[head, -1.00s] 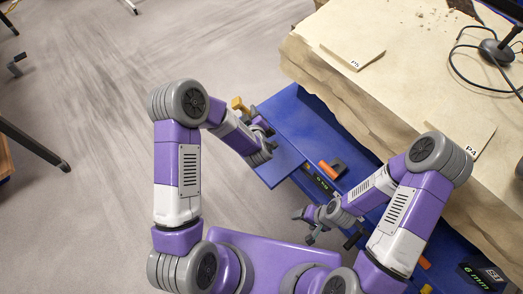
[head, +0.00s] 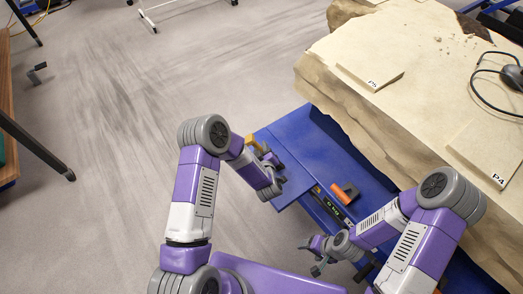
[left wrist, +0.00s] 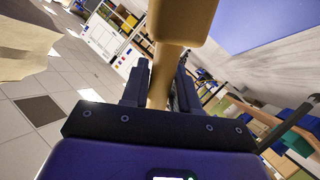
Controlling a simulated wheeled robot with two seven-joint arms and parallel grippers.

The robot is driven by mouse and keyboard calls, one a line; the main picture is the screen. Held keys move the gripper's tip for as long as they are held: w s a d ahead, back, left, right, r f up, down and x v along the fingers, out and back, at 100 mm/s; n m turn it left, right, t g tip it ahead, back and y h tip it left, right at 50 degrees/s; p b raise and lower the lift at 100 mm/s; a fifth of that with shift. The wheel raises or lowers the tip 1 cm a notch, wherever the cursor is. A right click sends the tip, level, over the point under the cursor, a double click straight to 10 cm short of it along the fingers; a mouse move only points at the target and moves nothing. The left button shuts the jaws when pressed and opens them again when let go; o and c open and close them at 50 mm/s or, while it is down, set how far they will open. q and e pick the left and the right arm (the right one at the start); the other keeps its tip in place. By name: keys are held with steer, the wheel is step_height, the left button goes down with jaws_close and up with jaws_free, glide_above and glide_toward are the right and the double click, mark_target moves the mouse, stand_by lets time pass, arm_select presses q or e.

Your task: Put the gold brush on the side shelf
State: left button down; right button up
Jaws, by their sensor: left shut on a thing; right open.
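The gold brush (head: 252,144) shows as a small yellow-gold piece beside my left gripper (head: 263,155) in the head view. My left gripper is shut on it, above the left end of the blue surface. In the left wrist view the brush (left wrist: 168,75) is a tan handle standing between the fingers, with a wider block at the top of the picture. Its bristles cannot be made out. My right gripper (head: 314,257) is open and empty, low beside the blue bench. I cannot tell for certain which surface is the side shelf; a wooden-edged one (head: 8,110) shows at the far left.
The blue surface (head: 318,150) holds an orange-and-black item (head: 345,193). A large tan block with a P5 plate (head: 370,70) and a P4 plate (head: 488,155) fills the right. Grey floor (head: 100,130) lies open to the left, with dark table legs (head: 38,150) there.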

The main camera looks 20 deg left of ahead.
arm_select(q)
steer(key=c, duration=1.3)
jaws_free()
steer(key=shift+f, duration=0.15)
steer(key=o, duration=0.5)
steer(key=shift+c, duration=0.2)
steer(key=shift+r, duration=0.2)
steer(key=shift+s+d+r, duration=0.1)
steer(key=shift+s+r, duration=0.05)
steer(key=shift+s, duration=0.05)
steer(key=p+v, duration=0.3)
steer(key=v, duration=0.8)
steer(key=shift+s, duration=0.35)
steer(key=shift+o, duration=0.3)
